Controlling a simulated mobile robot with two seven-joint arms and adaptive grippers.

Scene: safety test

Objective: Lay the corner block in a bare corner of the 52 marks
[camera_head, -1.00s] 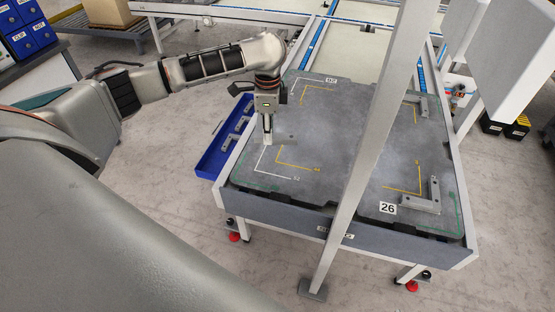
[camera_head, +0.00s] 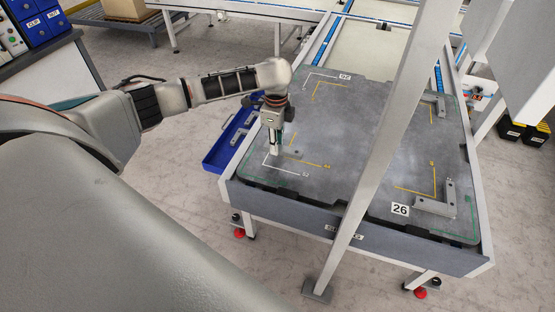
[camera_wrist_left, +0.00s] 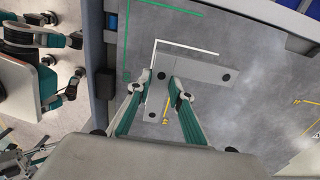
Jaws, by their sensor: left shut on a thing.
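The left gripper (camera_head: 277,152) is shut on a grey L-shaped corner block (camera_head: 292,154) at the near left of the grey plate (camera_head: 345,150). In the left wrist view, the fingers (camera_wrist_left: 161,80) pinch one arm of the corner block (camera_wrist_left: 205,70); its other arm reaches right. The block is just inside the white corner mark (camera_wrist_left: 190,45), its edges roughly along the lines. Whether it touches the plate, I cannot tell. The white mark (camera_head: 285,170) and yellow mark (camera_head: 318,164) show in the head view, with tiny labels. The right gripper is out of view.
The back left marks (camera_head: 330,86) are bare. A blue tray (camera_head: 215,158) with loose blocks is left of the plate. A pale post (camera_head: 385,130) crosses the view. The plate's middle is clear.

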